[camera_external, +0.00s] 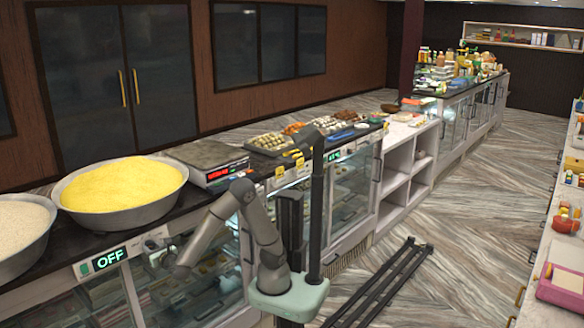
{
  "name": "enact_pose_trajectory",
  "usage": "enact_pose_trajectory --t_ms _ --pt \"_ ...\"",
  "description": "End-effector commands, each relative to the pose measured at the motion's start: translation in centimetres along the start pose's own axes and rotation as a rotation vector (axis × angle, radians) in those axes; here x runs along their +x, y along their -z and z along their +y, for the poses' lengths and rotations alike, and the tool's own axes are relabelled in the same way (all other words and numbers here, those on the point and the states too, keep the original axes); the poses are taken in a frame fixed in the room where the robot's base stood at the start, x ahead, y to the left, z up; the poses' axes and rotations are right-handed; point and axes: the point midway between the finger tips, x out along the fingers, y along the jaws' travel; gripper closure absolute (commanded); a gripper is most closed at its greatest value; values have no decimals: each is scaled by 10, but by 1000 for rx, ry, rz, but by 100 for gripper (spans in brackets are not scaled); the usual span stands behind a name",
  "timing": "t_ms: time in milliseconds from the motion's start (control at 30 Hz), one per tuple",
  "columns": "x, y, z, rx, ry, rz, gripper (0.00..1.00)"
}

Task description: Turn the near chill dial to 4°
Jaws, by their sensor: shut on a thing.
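The near chill dial (151,244) is on the white control panel at the front edge of the near counter, to the right of a lit display (109,258) that reads OFF. My gripper (161,255) is at the dial and shut on it. The fingers are small and dark against the glass here, so their exact hold and the dial's pointer are hard to make out.
A steel bowl of yellow sweets (124,190) and a weighing scale (207,160) stand on the counter above. A farther panel has a green-lit display (335,156). Glass cabinet fronts lie below. Black rails (385,285) run along the floor.

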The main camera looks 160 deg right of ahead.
Motion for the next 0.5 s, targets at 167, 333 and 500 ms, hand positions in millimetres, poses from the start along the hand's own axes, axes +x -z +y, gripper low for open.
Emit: enact_pose_trajectory --t_ms 167,333,500 --pt "-1 4 0 96 -1 0 89" --pt "-1 5 0 227 -1 0 89" --pt "-1 5 1 364 -2 0 89"
